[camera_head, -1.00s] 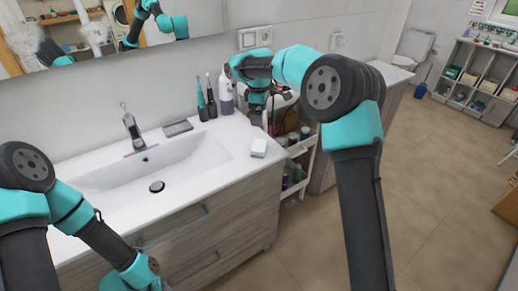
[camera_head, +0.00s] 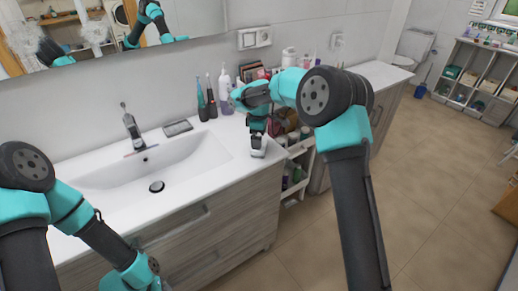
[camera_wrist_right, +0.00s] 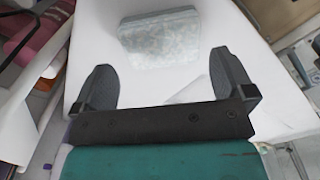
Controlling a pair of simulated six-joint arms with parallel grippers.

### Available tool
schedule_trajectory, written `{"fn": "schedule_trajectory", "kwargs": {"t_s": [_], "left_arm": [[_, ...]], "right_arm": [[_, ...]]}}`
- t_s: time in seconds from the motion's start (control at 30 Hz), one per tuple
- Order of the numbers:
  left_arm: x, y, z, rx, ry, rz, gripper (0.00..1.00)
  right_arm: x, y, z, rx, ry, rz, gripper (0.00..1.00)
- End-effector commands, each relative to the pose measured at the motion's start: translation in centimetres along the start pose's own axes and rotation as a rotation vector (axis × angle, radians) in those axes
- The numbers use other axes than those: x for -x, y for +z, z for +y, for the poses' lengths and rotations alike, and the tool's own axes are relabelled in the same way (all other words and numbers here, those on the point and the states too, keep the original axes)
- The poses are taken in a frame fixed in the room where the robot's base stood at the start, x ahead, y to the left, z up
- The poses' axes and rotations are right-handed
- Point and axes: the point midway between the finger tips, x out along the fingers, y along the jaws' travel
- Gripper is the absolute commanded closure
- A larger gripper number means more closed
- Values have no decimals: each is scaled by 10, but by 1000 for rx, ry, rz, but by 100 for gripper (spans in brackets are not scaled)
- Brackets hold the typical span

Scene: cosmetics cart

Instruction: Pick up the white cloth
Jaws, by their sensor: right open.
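The white cloth (camera_head: 259,153) is a small folded block on the right end of the white washbasin counter. In the right wrist view the cloth (camera_wrist_right: 160,40) looks pale grey-white and lies just past my fingertips. My right gripper (camera_head: 257,136) is above and beside the cloth and hides part of it in the head view. In the right wrist view my right gripper (camera_wrist_right: 160,75) has its fingers wide apart with nothing between them. I cannot tell whether it touches the cloth. My left arm is at the lower left, with its fingers outside the picture.
The sink basin (camera_head: 150,165) and faucet (camera_head: 133,128) are to the left. A soap dish (camera_head: 178,128), two toothbrushes and a dispenser bottle (camera_head: 225,95) stand behind. A narrow white cart (camera_head: 298,150) with several bottles is right of the counter.

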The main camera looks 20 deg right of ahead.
Motion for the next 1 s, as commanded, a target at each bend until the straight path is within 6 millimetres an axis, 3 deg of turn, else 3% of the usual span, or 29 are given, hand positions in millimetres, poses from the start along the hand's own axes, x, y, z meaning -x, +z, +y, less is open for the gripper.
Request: {"fn": "schedule_trajectory", "kwargs": {"t_s": [0.17,0.5,1.0], "left_arm": [[0,0,0,0,0,0,62],[0,0,0,0,0,0,62],[0,0,0,0,0,0,62]], "right_arm": [[-10,0,0,0,-1,-1,0],[-50,0,-1,0,-1,-1,0],[-52,0,-1,0,0,0,0]]}}
